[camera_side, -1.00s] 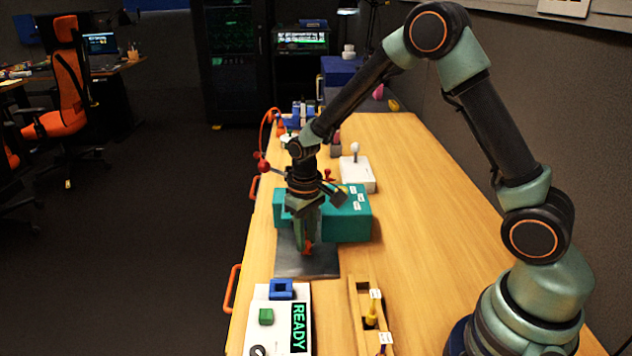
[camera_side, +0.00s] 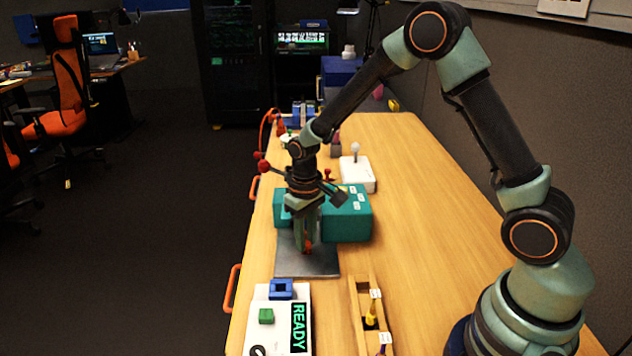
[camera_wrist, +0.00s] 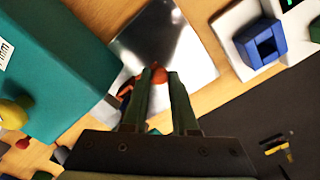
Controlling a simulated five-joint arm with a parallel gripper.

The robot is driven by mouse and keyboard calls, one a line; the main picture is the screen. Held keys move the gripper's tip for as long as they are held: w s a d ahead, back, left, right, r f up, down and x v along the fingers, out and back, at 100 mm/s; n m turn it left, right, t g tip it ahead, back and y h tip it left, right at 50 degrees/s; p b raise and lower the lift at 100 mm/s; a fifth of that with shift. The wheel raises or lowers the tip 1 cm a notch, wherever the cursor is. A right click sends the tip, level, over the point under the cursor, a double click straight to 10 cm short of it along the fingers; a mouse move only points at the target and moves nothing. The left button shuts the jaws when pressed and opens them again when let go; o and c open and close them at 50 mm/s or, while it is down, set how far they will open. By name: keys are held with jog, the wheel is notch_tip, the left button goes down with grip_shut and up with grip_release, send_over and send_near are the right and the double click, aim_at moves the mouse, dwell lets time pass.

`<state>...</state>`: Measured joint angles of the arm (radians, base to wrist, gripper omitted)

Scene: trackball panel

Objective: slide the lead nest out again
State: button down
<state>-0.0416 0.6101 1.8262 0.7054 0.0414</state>
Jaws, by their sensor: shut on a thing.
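The lead nest appears to be the flat grey metal plate (camera_side: 322,265) lying on the bench beside the teal housing (camera_side: 348,218). In the wrist view the plate (camera_wrist: 178,40) is shiny and sits against the edge of the teal housing (camera_wrist: 60,60). My gripper (camera_side: 306,248) points down over the plate and is shut on a small red-orange knob (camera_side: 308,246). The knob (camera_wrist: 158,73) shows between the fingertips in the wrist view (camera_wrist: 158,82). The fingers hide most of the knob, and I cannot tell how it joins the plate.
A white panel (camera_side: 262,303) with a blue square socket (camera_side: 281,289), a green button (camera_side: 266,316) and a READY display (camera_side: 299,328) is in front. A wooden rack (camera_side: 358,312) stands to its right. A white joystick box (camera_side: 358,176) is behind. The bench's right side is clear.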

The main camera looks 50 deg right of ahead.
dwell(0.4)
jog(key=shift+s+a, duration=3.05)
jog(key=c, duration=0.7)
grip_release()
jog(key=shift+w+d, duration=0.1)
